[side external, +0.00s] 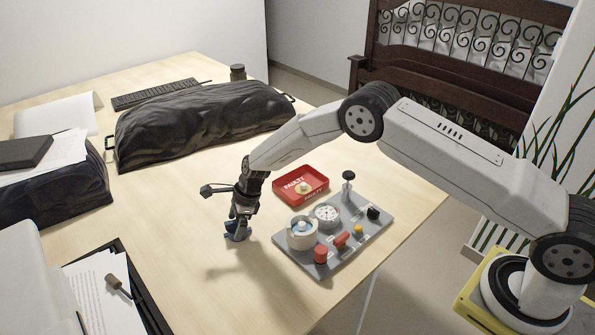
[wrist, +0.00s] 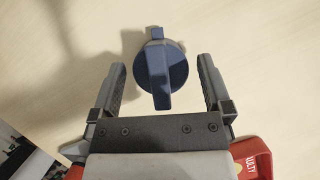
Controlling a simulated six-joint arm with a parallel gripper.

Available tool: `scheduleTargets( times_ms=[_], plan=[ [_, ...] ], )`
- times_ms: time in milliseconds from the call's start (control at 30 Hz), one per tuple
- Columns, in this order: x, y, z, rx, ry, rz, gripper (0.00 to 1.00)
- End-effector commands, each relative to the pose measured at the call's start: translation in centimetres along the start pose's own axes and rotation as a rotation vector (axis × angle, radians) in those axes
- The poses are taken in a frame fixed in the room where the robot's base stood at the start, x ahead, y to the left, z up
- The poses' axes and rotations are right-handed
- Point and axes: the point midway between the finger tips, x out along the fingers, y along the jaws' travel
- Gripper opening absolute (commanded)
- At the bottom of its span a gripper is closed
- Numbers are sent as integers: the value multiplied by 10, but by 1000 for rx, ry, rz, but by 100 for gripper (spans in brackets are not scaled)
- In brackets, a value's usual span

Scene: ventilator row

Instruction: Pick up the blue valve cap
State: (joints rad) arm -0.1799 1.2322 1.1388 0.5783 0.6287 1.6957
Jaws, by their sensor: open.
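The blue valve cap (wrist: 160,75) is a round dark-blue disc with a raised bar handle across it. In the wrist view it lies on the pale wooden table between the two grey fingers, with a gap on each side. My gripper (wrist: 162,68) is open and holds nothing. In the side external view my gripper (side external: 240,218) points down over the table, left of the grey board. The blue cap (side external: 236,236) shows at its fingertips, partly hidden by them.
A grey board (side external: 320,270) holds a white cup (side external: 302,236), a white perforated disc (side external: 327,214), red parts and a black knob. A red tray (side external: 300,196) marked "FAULTY" holds a small pale part. Black-covered bulky items stand behind and left. The table around the cap is clear.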

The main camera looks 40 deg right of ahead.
Motion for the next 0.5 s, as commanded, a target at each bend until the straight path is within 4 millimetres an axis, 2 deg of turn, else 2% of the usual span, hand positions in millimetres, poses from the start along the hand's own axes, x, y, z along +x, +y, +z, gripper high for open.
scheduleTargets(
  times_ms=[500],
  plan=[
    [1, 0, 0, -1, 0, 0, 100]
  ],
)
